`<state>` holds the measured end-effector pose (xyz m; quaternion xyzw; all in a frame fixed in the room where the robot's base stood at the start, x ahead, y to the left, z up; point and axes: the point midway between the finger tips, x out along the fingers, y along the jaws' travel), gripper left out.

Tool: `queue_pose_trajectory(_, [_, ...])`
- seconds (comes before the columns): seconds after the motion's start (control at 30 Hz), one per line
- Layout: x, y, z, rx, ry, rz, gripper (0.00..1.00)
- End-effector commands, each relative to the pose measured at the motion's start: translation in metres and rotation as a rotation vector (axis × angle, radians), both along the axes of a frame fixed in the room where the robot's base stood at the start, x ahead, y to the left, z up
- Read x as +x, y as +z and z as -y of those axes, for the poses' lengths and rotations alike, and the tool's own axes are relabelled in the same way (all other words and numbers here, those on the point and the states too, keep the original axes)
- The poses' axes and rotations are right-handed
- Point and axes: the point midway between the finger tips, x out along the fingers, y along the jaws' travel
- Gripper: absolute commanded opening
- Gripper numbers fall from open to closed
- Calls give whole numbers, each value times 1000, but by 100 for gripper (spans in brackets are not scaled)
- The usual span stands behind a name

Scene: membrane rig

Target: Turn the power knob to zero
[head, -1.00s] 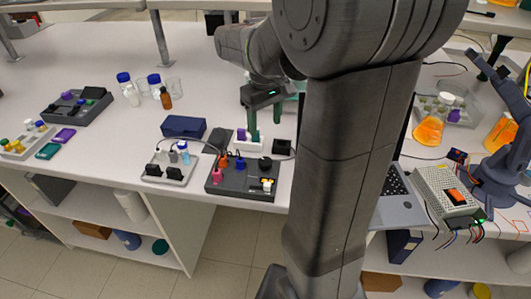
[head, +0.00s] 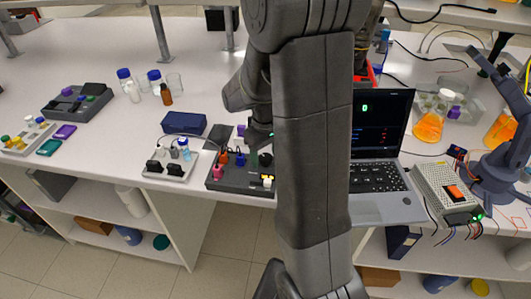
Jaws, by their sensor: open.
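The dark control box (head: 228,186) sits near the front edge of the bench. I cannot tell from labels which control is the power knob. My gripper (head: 259,139) is open just above and behind the box, close to the knob. Its fingers are mostly hidden, and contact cannot be told.
An open laptop (head: 376,178) with a green 0 and a power supply (head: 446,192) stand to the right. My arm blocks the middle.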

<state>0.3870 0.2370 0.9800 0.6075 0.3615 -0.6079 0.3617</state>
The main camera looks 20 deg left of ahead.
Motion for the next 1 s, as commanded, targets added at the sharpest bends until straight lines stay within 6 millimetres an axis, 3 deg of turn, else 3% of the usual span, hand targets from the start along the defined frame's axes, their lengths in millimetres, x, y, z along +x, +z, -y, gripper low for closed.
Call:
queue_pose_trajectory(0.1, [0, 0, 0, 0, 0, 0, 59])
queue_pose_trajectory(0.33, [0, 0, 0, 0, 0, 0, 15])
queue_pose_trajectory(0.67, [0, 0, 0, 1, 42, 0, 15])
queue_pose_trajectory(1.0, [1, 0, -1, 2, 267, 2, 15])
